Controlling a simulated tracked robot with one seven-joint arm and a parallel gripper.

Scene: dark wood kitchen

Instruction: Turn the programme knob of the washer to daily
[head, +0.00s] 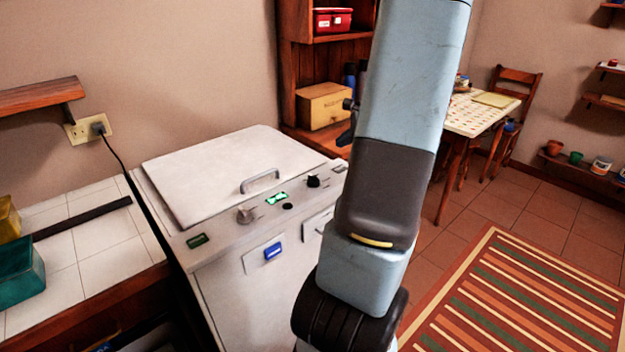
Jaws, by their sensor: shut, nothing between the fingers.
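The washer (225,290) is a white top-loading machine with its lid (215,170) down and a handle (260,181) on it. My gripper (345,137) shows only as dark parts left of my arm, shut and empty, apart from the knobs; the rest is hidden.
A white-tiled counter (100,268) with a teal container (20,272) lies left of the washer. A wooden shelf unit (297,70) with a yellow box (323,106) stands behind. A striped rug (530,295) covers floor at right.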

